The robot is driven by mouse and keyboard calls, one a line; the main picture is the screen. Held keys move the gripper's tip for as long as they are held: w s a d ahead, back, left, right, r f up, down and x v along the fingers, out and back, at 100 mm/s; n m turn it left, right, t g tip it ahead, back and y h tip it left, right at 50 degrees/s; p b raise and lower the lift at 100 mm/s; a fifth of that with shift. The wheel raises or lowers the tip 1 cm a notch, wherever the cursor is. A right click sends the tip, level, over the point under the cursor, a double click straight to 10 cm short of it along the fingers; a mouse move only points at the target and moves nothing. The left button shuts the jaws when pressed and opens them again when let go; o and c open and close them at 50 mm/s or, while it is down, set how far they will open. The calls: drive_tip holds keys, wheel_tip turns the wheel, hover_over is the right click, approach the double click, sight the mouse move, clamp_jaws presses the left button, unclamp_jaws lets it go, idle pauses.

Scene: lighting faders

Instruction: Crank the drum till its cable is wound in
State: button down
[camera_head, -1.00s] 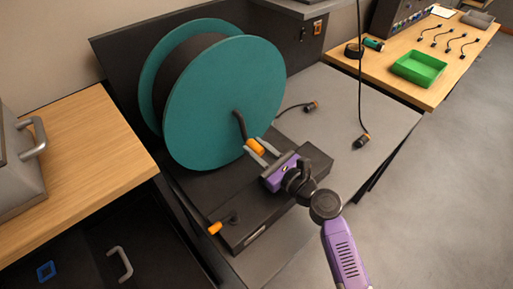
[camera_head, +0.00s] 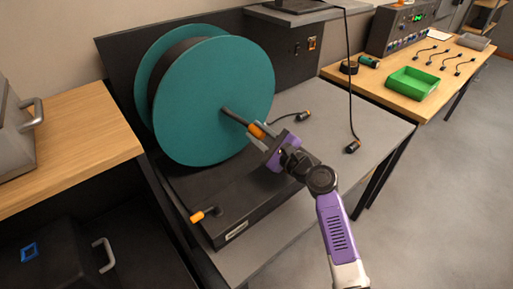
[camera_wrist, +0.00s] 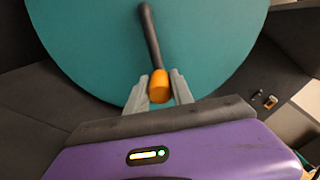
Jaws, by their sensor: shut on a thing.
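A large teal cable drum (camera_head: 212,105) stands upright on a dark base on the grey bench. A dark crank arm (camera_head: 233,115) comes from its middle and ends in an orange handle (camera_head: 257,130). My gripper (camera_head: 259,132) is shut on that orange handle. In the wrist view the handle (camera_wrist: 159,87) sits between my two grey fingertips (camera_wrist: 158,90), with the crank arm running up from it. A black cable with a dark plug (camera_head: 303,116) lies on the bench right of the drum.
A wooden table with a green tray (camera_head: 412,84) stands at the back right.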

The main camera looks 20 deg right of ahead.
wheel_tip(320, 180, up, 11)
drive_tip(key=d+n+b, duration=0.3)
drive_tip(key=n, duration=1.1)
drive_tip(key=s+a+r+n+b, duration=0.2)
drive_tip(key=a+r+n, duration=0.4)
drive_tip(key=a+n, duration=0.3)
drive_tip(key=shift+a+n, duration=0.2)
drive_tip(key=shift+n, duration=2.2)
drive_tip(key=c, duration=1.1)
unclamp_jaws()
drive_tip(key=shift+s, duration=0.1)
